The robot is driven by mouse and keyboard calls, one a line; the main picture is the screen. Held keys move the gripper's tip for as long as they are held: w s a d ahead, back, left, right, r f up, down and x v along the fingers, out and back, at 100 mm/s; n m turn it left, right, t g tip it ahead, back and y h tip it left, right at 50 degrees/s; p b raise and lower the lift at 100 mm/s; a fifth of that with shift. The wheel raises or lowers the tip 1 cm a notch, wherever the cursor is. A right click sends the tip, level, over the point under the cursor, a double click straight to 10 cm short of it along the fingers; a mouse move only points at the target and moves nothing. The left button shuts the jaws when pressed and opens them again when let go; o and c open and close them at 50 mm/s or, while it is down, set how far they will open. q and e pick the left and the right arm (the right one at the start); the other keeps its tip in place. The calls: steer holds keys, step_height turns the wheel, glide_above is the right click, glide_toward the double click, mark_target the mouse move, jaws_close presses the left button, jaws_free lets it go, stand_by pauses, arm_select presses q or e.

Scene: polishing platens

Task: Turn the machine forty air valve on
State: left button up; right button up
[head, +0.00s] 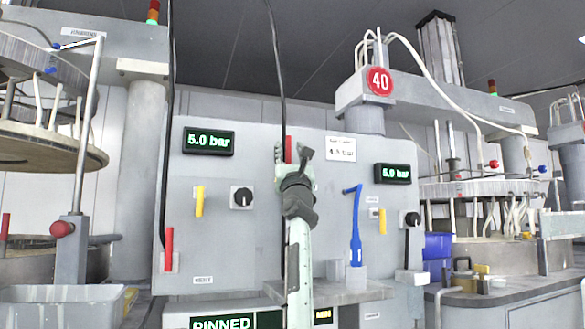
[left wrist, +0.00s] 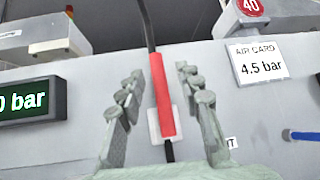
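A red lever handle (head: 289,146) stands upright on the grey panel (head: 255,150), with a black hose above it. It is large in the left wrist view (left wrist: 165,98), on a white plate. My left gripper (head: 293,151) is raised in front of it. Its two fingers are apart, one on each side of the lever, with gaps showing on both sides in the left wrist view (left wrist: 162,90). Whether the fingertips reach the lever's depth is hard to tell. A round red "40" sign (head: 379,82) is on the machine to the right. My right gripper does not show.
Another red lever (head: 169,249) is lower left on the panel. Yellow levers (head: 199,201) and black knobs (head: 241,198) sit beside the gauges. An "AIR CARD 4.5 bar" sign (left wrist: 262,60) is right of the lever. A blue tool (head: 356,225) stands upright at right.

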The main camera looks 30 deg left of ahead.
arm_select(q)
steer(key=v, duration=0.9)
steer(key=shift+s+d+f, duration=0.2)
steer(key=shift+s+f, duration=0.05)
